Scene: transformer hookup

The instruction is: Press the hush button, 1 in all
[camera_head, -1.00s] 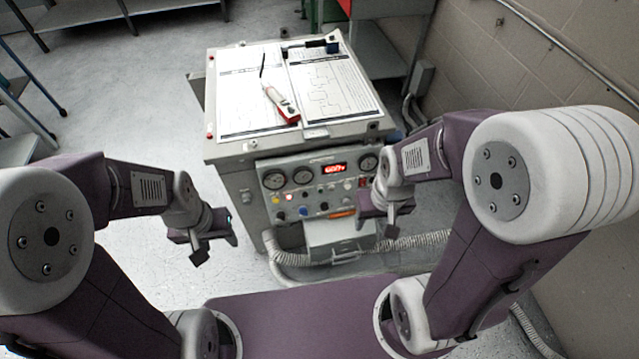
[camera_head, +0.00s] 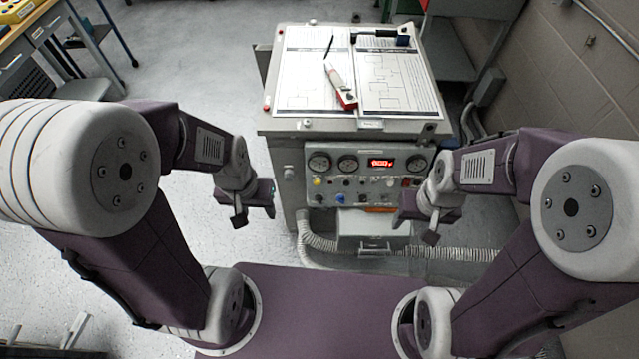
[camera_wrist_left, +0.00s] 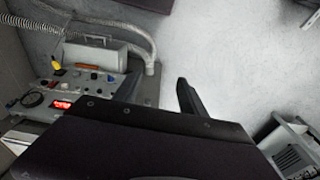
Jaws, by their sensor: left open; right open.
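The control panel (camera_head: 362,177) is on the front of a grey cabinet (camera_head: 289,163). It carries round gauges, a lit red display (camera_head: 382,162), a yellow knob (camera_head: 316,182), a blue knob (camera_head: 340,198) and several small buttons and switches. I cannot tell which one is the hush button. My left gripper (camera_head: 257,207) is open and empty, left of the panel and apart from it. My right gripper (camera_head: 418,226) is open in front of the panel's lower right, and its arm hides part of that side. The left wrist view shows the panel (camera_wrist_left: 78,85) upside down at its left.
Printed sheets (camera_head: 398,85) and a red-and-white handheld tool (camera_head: 341,86) lie on the cabinet top. A corrugated hose (camera_head: 316,241) runs below the panel beside a grey box (camera_head: 364,228). A wall (camera_head: 585,70) stands at right; open floor (camera_head: 200,85) lies left.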

